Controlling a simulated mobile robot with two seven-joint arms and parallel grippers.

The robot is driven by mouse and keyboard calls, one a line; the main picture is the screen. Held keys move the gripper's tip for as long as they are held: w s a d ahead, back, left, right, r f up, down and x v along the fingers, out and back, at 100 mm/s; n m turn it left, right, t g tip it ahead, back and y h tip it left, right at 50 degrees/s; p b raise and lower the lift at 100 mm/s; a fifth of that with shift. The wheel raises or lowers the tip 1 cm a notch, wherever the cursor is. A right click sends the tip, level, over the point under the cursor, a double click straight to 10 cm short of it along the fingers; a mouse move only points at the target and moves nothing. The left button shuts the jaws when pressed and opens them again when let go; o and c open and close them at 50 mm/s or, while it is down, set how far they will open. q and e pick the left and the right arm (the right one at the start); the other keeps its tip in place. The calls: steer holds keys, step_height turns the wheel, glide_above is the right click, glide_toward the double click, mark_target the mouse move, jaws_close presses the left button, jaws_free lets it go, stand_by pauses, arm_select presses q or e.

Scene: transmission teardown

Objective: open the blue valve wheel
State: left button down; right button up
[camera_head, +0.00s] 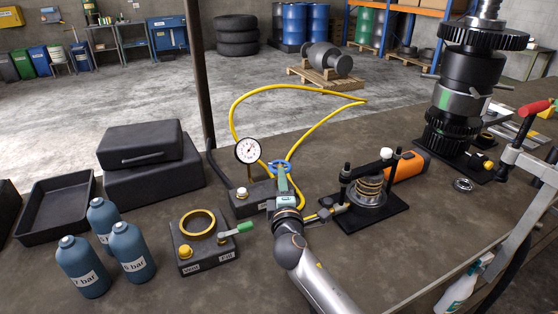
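The blue valve wheel (272,164) shows as a partial blue ring on the dark valve block (257,190), beside the round white gauge (249,151). My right gripper (283,178) reaches in from the bottom right, and its narrow end overlaps the wheel in the picture. The wheel's near side is partly hidden by it. I cannot tell whether the fingers touch the wheel, or whether they are open or shut. My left gripper is not in view.
A yellow hose (233,117) loops behind the block. Left of my arm is a block with a brass ring (197,225) and a green handle (236,229). Several blue bottles (82,270) stand at left. A spring fixture (369,195) stands close on the right.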

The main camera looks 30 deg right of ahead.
mark_target(279, 161)
steer(key=b+x, duration=0.1)
steer(key=x, duration=0.8)
steer(key=shift+w, duration=0.1)
steer(key=shift+c, duration=0.3)
jaws_close()
